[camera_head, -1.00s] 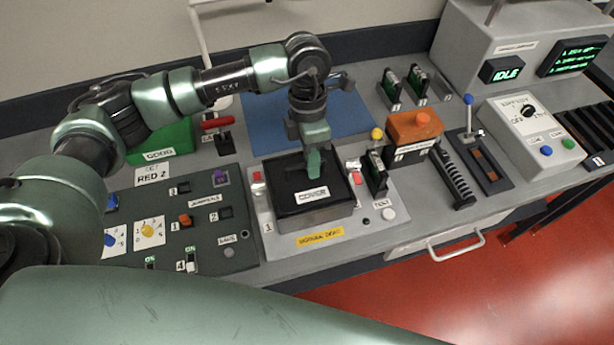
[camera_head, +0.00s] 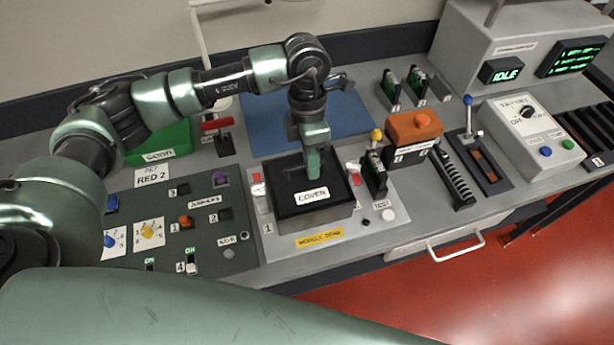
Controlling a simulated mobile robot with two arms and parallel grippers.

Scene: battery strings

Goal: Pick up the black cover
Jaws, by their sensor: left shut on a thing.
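The black cover (camera_head: 299,207) is a dark box-shaped lid with a white "COVER" label. It sits on the grey fixture plate near the middle of the bench. My left gripper (camera_head: 313,172) comes down from above and is shut on the black cover at its top, behind the label. The exact contact is partly hidden by the fingers. I cannot see a clear gap under the cover. My right gripper is not in view.
Red clips (camera_head: 257,184) flank the cover, with a standing module (camera_head: 375,172) close on its right. A control panel (camera_head: 206,238) lies to the left. An orange-topped block (camera_head: 414,127) and a blue-knobbed lever (camera_head: 468,115) stand to the right. A blue mat (camera_head: 262,122) lies behind.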

